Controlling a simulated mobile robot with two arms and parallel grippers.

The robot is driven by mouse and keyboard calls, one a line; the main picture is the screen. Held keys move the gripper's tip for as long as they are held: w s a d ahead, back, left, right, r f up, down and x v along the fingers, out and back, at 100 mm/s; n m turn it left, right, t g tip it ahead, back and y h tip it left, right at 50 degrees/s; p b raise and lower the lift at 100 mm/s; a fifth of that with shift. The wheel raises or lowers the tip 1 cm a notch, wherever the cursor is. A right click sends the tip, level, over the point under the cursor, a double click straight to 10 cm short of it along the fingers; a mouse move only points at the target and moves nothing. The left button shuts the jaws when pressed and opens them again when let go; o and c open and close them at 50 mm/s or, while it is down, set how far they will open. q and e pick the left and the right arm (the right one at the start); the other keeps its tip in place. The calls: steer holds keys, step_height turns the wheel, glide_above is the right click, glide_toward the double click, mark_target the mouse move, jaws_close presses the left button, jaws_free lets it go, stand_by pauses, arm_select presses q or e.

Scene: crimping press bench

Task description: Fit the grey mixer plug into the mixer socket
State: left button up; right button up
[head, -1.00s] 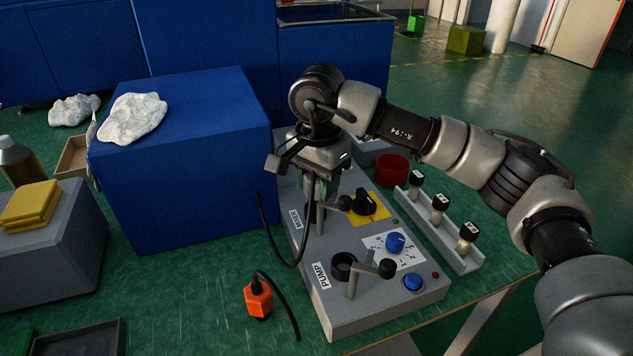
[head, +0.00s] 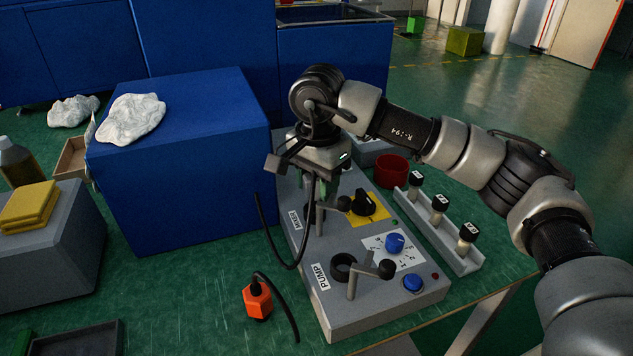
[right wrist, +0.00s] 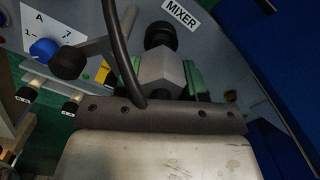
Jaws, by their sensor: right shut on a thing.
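My right gripper (head: 318,188) is over the far MIXER end of the grey control box (head: 352,317). In the right wrist view its green pads (right wrist: 162,84) are shut on the grey hexagonal plug (right wrist: 162,70). A black cable runs from the plug and loops down in the head view. The black round mixer socket (right wrist: 160,36) shows just beyond the plug, beside the MIXER label (right wrist: 180,12). They overlap in this view, so I cannot tell whether the plug is in the socket. In the head view the gripper mostly hides both. My left gripper is not in view.
A lever with a black knob (right wrist: 68,62) stands close to the gripper. The PUMP socket (head: 343,266) has its own lever (head: 365,268). An orange plug (head: 257,300) lies left of the box. A large blue block (head: 185,165) stands close on the left.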

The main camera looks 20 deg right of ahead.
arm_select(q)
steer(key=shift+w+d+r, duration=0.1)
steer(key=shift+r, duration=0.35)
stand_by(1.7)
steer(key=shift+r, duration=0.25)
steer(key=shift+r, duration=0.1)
